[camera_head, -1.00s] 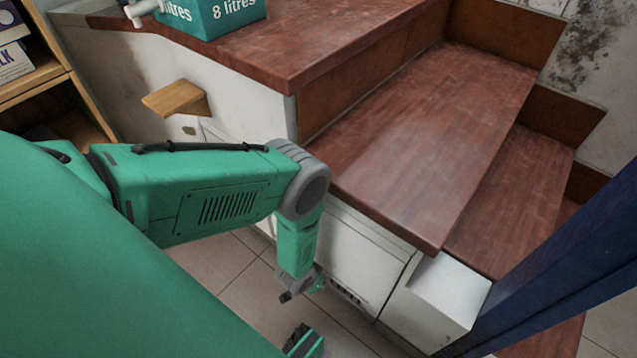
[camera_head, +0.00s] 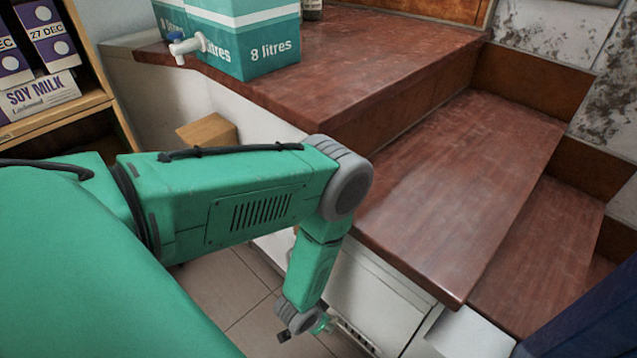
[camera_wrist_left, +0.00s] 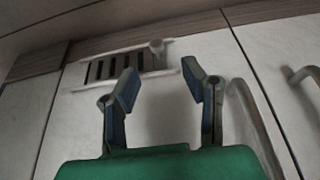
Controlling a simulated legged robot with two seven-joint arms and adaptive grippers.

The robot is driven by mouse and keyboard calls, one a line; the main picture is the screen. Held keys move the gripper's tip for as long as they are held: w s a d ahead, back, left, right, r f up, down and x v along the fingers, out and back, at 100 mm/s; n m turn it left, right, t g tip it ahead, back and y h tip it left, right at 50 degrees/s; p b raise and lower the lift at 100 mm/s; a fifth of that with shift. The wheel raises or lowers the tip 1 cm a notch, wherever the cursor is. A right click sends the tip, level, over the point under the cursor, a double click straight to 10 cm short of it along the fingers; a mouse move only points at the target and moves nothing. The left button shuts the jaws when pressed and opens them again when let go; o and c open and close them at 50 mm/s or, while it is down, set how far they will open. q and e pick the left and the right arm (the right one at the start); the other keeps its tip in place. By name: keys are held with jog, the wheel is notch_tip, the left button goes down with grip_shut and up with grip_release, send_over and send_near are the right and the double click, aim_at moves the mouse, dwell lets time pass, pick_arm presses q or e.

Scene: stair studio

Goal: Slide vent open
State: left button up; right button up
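The vent (camera_wrist_left: 118,66) is a pale framed slot panel on a white cabinet front in the left wrist view. Several dark slots show on it, and a small round knob (camera_wrist_left: 157,46) sticks out near its right end. My left gripper (camera_wrist_left: 160,76) is open and empty, with its two fingers apart below the knob; the left fingertip overlaps the slots in the picture. I cannot tell whether a finger touches the vent. In the head view the vent (camera_head: 356,337) shows only partly, low on the cabinet, with my left gripper (camera_head: 324,325) beside it. My right gripper is out of view.
Wooden steps (camera_head: 460,190) overhang the white cabinet (camera_head: 375,295). A curved handle (camera_wrist_left: 258,125) stands right of my left gripper. A wooden block (camera_head: 207,131) juts from the side wall. A shelf (camera_head: 60,115) holds cartons at left. Tiled floor (camera_head: 225,290) is clear.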

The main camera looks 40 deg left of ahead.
pick_arm(q)
jog(key=shift+v, duration=1.85)
jog(key=shift+s, duration=0.1)
